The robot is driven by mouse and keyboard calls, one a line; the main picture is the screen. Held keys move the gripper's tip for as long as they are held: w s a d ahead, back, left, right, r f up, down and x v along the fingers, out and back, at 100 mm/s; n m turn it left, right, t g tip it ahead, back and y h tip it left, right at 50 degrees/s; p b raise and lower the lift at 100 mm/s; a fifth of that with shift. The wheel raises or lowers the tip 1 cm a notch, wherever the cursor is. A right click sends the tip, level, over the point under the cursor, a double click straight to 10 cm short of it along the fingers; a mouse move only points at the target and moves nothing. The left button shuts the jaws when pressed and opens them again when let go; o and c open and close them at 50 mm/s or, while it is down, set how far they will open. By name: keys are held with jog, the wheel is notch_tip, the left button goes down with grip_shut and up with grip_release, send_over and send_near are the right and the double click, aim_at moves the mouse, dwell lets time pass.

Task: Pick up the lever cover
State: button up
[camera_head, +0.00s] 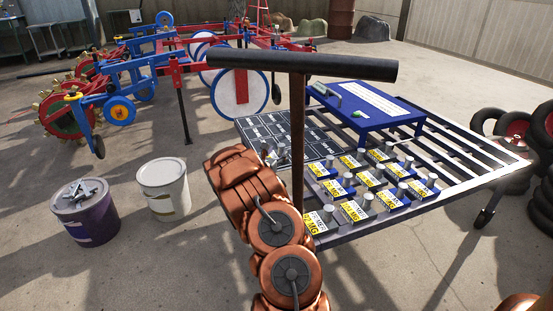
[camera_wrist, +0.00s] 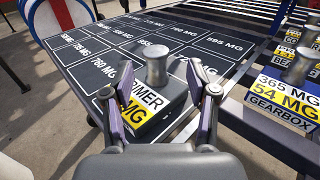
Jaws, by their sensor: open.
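No label I can read says lever cover, so I cannot tell which weight it is. In the wrist view my gripper (camera_wrist: 159,70) is open, its fingers on either side of a dark block (camera_wrist: 150,118) with a grey knob (camera_wrist: 157,68) and a yellow-and-white label reading "RIMER" and "MG". This block sits on the dark grid board (camera_wrist: 120,45). Whether the fingers touch it I cannot tell. A block labelled "GEARBOX" (camera_wrist: 285,100) stands to the right.
The grid board (camera_head: 300,125) has cells marked with MG values. A blue stand (camera_head: 360,115) with a white panel is at the table's back. Two buckets (camera_head: 85,215) (camera_head: 163,190) stand on the floor at left. Tyres (camera_head: 540,150) are at right; a red-and-blue farm machine (camera_head: 150,75) stands behind.

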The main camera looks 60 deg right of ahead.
aim_at(280, 150)
jog(key=d, duration=0.1)
jog(key=d+b, duration=0.1)
jog(key=w+d+f, duration=0.1)
jog(key=shift+d+b, duration=0.25)
jog(key=shift+b, duration=0.15)
jog(key=shift+w+d+r, duration=0.1)
jog(key=shift+w+d, duration=0.1)
jog(key=shift+d, duration=0.5)
jog(key=shift+c, duration=0.3)
grip_shut()
